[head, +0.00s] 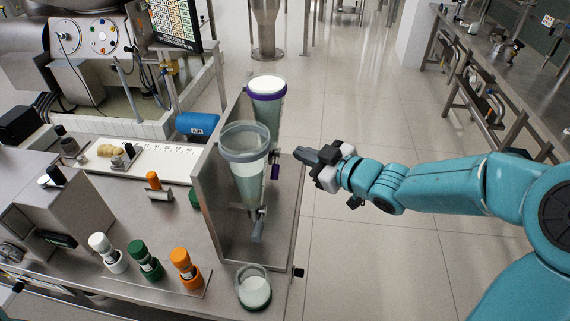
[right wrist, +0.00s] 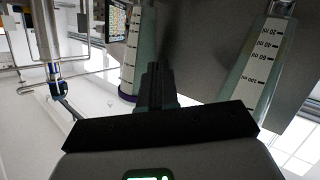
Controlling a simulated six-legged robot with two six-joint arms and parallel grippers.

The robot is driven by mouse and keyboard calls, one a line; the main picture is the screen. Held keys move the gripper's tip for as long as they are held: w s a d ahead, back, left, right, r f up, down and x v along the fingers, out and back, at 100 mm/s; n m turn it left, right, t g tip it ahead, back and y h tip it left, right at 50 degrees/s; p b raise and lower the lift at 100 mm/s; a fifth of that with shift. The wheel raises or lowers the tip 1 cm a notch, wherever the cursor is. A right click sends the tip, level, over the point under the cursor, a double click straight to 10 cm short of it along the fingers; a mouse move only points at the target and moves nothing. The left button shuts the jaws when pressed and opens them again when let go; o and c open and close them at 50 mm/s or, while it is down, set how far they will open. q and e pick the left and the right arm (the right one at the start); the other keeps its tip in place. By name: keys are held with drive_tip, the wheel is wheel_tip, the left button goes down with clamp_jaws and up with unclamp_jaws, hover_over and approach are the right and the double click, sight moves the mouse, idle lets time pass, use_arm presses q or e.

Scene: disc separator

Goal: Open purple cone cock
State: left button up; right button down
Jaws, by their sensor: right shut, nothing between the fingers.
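The purple cone (head: 267,96) is a clear cone with a purple rim and white contents, on the metal stand behind the grey-rimmed cone. Its small purple cock (head: 275,171) hangs low beside the stand panel. My right gripper (head: 300,154) is shut and empty, just right of the cock and slightly higher, apart from it. In the right wrist view the shut fingers (right wrist: 155,78) point up between two graduated cones; the purple-rimmed cone (right wrist: 138,45) is at left. The cock is not clearly visible there. My left gripper is out of view.
The grey-rimmed cone (head: 246,165) with its grey cock (head: 258,225) stands in front, above a glass beaker (head: 254,287). White, green and orange bottles (head: 185,268) stand on the bench at left. Open floor (head: 370,240) lies right of the bench.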

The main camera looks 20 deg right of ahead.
wheel_tip(320, 180, down, 3)
drive_tip(key=s+d+n+g+y+p, duration=0.2)
drive_tip(key=d+n+g, duration=0.15)
drive_tip(key=n, duration=0.35)
approach(276, 167)
drive_tip(key=shift+n+g, duration=0.25)
drive_tip(key=shift+n, duration=0.05)
drive_tip(key=shift+s+a+x, duration=0.15)
drive_tip(key=shift+a+x, duration=0.05)
drive_tip(key=shift+x, duration=0.9)
drive_tip(key=shift+s+a+x, duration=0.1)
drive_tip(key=shift+a+x, duration=0.05)
drive_tip(key=shift+x, duration=0.9)
drive_tip(key=shift+s+a+x, duration=0.15)
drive_tip(key=shift+a+x, duration=0.05)
drive_tip(key=shift+x, duration=0.9)
